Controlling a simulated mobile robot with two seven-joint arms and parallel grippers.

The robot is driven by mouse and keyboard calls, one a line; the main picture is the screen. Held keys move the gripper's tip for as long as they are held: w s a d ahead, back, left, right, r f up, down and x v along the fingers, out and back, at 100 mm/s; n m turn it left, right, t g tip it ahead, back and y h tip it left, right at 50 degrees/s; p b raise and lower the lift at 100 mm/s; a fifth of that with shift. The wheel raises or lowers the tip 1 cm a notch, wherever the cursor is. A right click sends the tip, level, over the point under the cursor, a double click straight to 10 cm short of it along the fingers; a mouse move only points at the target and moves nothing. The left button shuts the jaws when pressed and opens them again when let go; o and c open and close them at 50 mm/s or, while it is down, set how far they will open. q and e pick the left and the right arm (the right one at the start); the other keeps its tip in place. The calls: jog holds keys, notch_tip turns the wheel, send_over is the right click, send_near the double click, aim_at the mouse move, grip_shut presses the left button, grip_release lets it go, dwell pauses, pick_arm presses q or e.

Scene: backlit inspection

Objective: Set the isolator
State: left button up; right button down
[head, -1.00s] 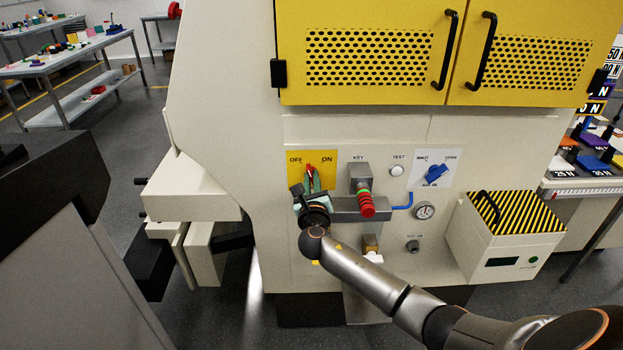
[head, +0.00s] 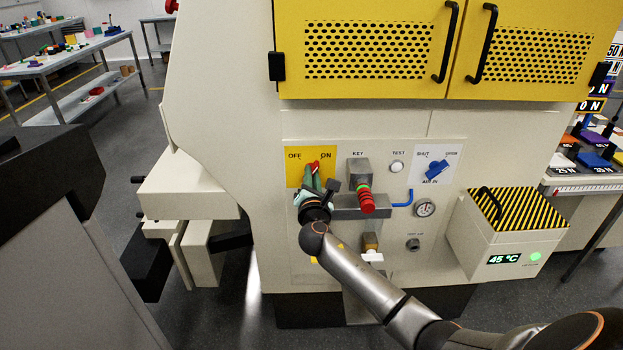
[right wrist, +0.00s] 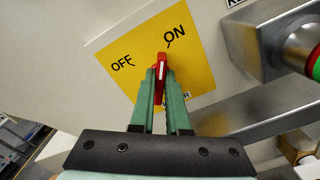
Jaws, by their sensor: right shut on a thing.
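The isolator is a red switch handle (head: 316,166) on a yellow plate (head: 293,179) marked OFF and ON, at the left of the machine's panel. In the right wrist view the red handle (right wrist: 162,64) has a white line and leans from the plate's upright towards the ON label. My right gripper (head: 314,182) reaches it from below. My left gripper is not in view.
A grey key block with red and green rings (head: 365,198) sits close right of my gripper. A striped box (head: 508,246) at the right shows a lit 45 °C display and a green light. Yellow doors (head: 369,88) hang above.

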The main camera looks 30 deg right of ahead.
jog(key=shift+m+b, duration=0.3)
jog(key=shift+m, duration=1)
jog(key=c, duration=0.9)
grip_release()
